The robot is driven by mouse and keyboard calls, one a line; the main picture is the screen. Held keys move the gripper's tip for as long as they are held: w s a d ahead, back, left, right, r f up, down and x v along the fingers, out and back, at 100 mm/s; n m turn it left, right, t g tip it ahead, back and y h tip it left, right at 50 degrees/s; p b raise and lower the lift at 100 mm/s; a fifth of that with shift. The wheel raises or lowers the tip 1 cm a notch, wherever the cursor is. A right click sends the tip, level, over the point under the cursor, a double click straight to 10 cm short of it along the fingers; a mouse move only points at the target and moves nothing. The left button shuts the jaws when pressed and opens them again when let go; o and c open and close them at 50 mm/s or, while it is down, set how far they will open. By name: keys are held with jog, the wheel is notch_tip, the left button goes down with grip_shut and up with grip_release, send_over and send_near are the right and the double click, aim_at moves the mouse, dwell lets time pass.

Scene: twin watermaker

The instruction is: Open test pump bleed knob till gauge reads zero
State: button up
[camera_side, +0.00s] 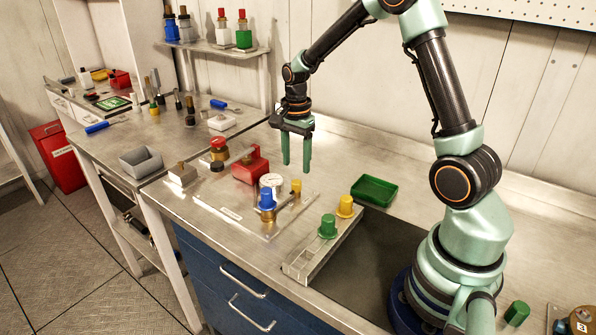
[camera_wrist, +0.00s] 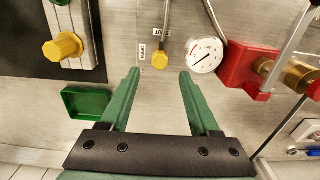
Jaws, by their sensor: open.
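My gripper (camera_side: 296,168) is open and empty, pointing down above the bench near the test pump. In the wrist view its green fingertips (camera_wrist: 160,74) are spread, with a small yellow knob (camera_wrist: 160,60) showing between and just beyond them. This yellow knob (camera_side: 296,185) stands beside the gauge in the side view, apart from the fingers. The gauge (camera_side: 271,181) sits next to the red pump block (camera_side: 250,165), also seen in the wrist view (camera_wrist: 240,68).
A blue knob (camera_side: 266,199) stands in front of the gauge. A rail carries a green knob (camera_side: 327,226) and a larger yellow knob (camera_side: 345,206). A green tray (camera_side: 373,190) lies behind. Brass fittings (camera_wrist: 299,76) and pipes crowd the pump.

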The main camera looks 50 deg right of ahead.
aim_at(296, 182)
notch_tip(296, 182, down, 6)
jog(key=shift+r, duration=0.1)
jog(key=shift+c, duration=0.3)
grip_shut()
